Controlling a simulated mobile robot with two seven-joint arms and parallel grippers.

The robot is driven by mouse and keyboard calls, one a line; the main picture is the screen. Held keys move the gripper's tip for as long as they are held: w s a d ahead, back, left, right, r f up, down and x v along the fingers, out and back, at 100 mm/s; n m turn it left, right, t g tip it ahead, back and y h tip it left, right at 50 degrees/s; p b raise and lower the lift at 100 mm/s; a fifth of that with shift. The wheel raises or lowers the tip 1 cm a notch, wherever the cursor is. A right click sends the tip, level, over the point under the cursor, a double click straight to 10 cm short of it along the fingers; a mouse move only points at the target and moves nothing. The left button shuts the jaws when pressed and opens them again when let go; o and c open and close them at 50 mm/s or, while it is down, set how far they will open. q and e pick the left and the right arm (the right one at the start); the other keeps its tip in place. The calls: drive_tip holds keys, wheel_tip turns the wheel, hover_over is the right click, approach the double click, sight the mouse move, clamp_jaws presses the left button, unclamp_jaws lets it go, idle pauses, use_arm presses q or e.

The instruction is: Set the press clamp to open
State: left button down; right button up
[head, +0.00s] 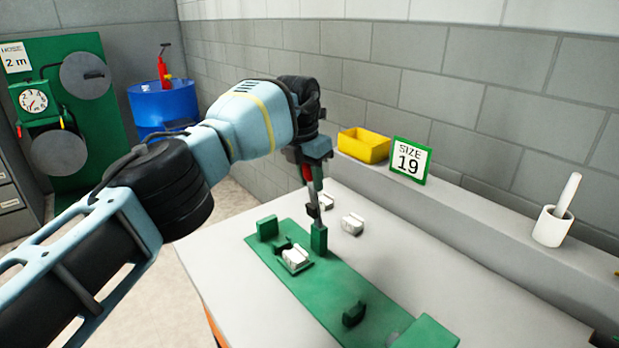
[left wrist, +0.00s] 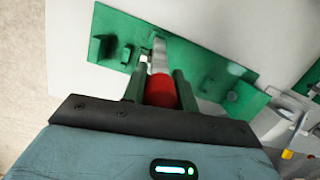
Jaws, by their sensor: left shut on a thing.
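The press clamp's lever stands about upright in the head view, with a red grip (head: 318,178) and a metal shank below it. Its foot is at a green post (head: 319,240) on the green base plate (head: 325,288). My left gripper (head: 310,166) is shut on the red grip. In the left wrist view the red grip (left wrist: 160,92) lies between my two fingers, with the metal shank (left wrist: 159,55) running beyond it. A white block (head: 296,257) sits in a holder on the plate beside the post. My right gripper is not in view.
Two loose white blocks (head: 352,223) lie on the pale table behind the plate. A blue drum (head: 163,104) stands at the far left.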

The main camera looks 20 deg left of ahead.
use_arm(q)
drive_tip(key=shift+d, duration=0.1)
idle(0.3)
drive_tip(key=c, duration=1.5)
unclamp_jaws()
drive_tip(key=shift+c, duration=0.2)
drive_tip(key=o, duration=0.4)
drive_tip(key=shift+w, duration=0.15)
drive_tip(key=shift+o, duration=0.2)
drive_tip(key=r, duration=0.4)
drive_tip(key=s+r, duration=0.1)
drive_tip(key=r, duration=0.2)
drive_tip(key=shift+a+b, duration=0.3)
drive_tip(key=shift+r, duration=0.3)
